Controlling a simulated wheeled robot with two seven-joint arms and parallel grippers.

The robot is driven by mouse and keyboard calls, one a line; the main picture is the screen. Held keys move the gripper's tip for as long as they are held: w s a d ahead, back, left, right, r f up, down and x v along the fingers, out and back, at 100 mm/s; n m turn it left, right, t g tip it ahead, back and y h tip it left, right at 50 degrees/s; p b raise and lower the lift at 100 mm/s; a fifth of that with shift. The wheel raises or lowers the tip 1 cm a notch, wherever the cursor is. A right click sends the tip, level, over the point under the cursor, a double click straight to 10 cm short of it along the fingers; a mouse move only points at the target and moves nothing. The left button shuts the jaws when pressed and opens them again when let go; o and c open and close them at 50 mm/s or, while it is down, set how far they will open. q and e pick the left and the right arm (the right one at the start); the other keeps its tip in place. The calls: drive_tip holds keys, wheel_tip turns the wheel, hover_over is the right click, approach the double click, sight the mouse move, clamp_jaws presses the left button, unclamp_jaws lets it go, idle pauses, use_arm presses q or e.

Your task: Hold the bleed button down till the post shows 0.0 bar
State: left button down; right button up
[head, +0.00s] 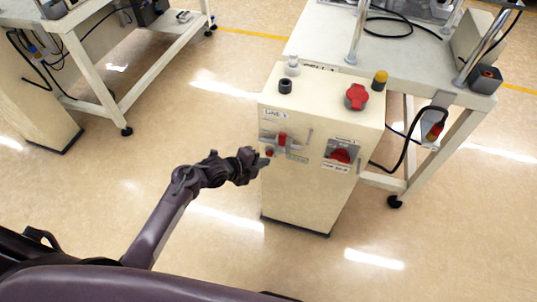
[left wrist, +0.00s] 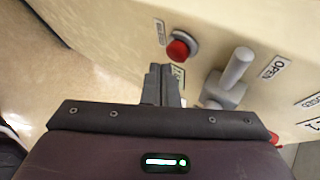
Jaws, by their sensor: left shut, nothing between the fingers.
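The cream post (head: 290,185) stands at centre right in the head view, with knobs on top and controls on its front. The bleed button (left wrist: 179,49) is red with a grey collar and sits on the post's face in the left wrist view. It is a small red spot in the head view (head: 268,153). My left gripper (head: 264,162) is shut and empty at the post's left front, just below the button. In the left wrist view its fingertips (left wrist: 163,70) appear beside the button, with a small gap between. I cannot read any pressure figure. My right gripper is not in view.
A grey lever (left wrist: 233,70) by an OPEN label is close to the right of my fingers. A red rotary switch (head: 340,155) is on the post's right front. A white table (head: 430,65) stands behind, with a cable hanging.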

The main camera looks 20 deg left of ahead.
use_arm(q)
drive_tip(key=shift+w, duration=0.3)
drive_tip(key=shift+w+b, duration=0.4)
drive_tip(key=shift+w, duration=0.15)
idle(0.6)
drive_tip(key=shift+s, duration=0.1)
idle(3.7)
drive_tip(key=shift+s+p, duration=0.6)
drive_tip(key=shift+s, duration=0.3)
drive_tip(key=s+p, duration=0.2)
drive_tip(key=s, duration=0.3)
drive_tip(key=shift+a+p, duration=0.1)
drive_tip(key=shift+p, duration=0.25)
